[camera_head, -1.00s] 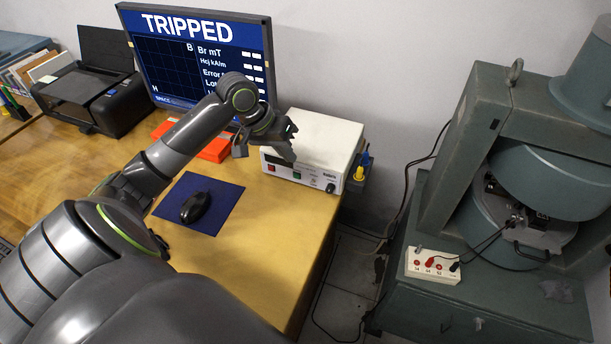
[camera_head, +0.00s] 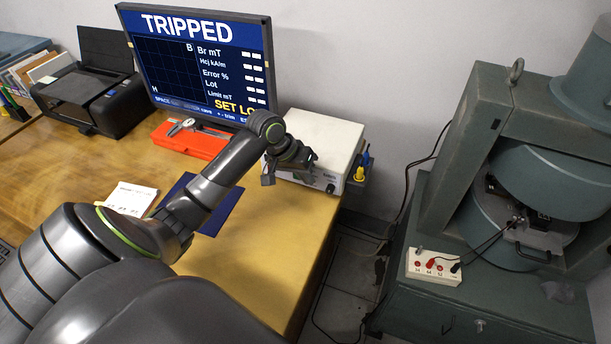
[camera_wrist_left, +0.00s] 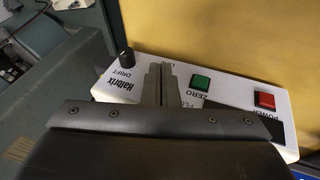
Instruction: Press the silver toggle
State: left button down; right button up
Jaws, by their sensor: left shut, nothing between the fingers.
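My left gripper (camera_head: 296,164) is over the front of the white meter box (camera_head: 318,133), and the left wrist view shows its fingers (camera_wrist_left: 161,72) pressed together and empty. The fingers cover part of the meter's front panel, between a black knob (camera_wrist_left: 127,58) and a green button (camera_wrist_left: 200,82). A red button (camera_wrist_left: 264,100) is farther right. I see no silver toggle on the visible part of this panel. A small grey stub (camera_head: 419,250) on the white terminal box (camera_head: 434,277) by the magnet may be a toggle; it is too small to tell. My right gripper is out of view.
The monitor (camera_head: 197,70) reads TRIPPED. A red case (camera_head: 190,140) with a caliper lies before it. A blue mat (camera_head: 222,212) is partly under my arm, beside a white card (camera_head: 131,198). The green magnet frame (camera_head: 465,150) stands right, across a floor gap.

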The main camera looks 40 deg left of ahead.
pick_arm(q)
jog(key=shift+s+d+f+t+p, duration=0.15)
jog(key=shift+s+t+p, duration=0.1)
jog(key=shift+t, duration=0.25)
jog(key=shift+s+a+f+t+p, duration=0.1)
jog(key=shift+t+p, duration=0.1)
jog(key=shift+t, duration=0.3)
jog(key=shift+s+d+f+m+t, duration=0.1)
jog(key=shift+s+f+m+t, duration=0.2)
jog(key=shift+t, duration=0.3)
jog(key=shift+s+f+t+y, duration=0.25)
jog(key=shift+f+t, duration=0.2)
jog(key=shift+t, duration=0.45)
jog(key=shift+d+f+m+t+b, duration=0.1)
jog(key=shift+f+m+t+b, duration=0.35)
jog(key=shift+t+b, duration=0.55)
jog(key=shift+r+p, duration=0.3)
jog(key=shift+p, duration=0.05)
jog(key=shift+r, duration=0.1)
jog(key=shift+r+p, duration=0.7)
jog(key=shift+p, duration=0.35)
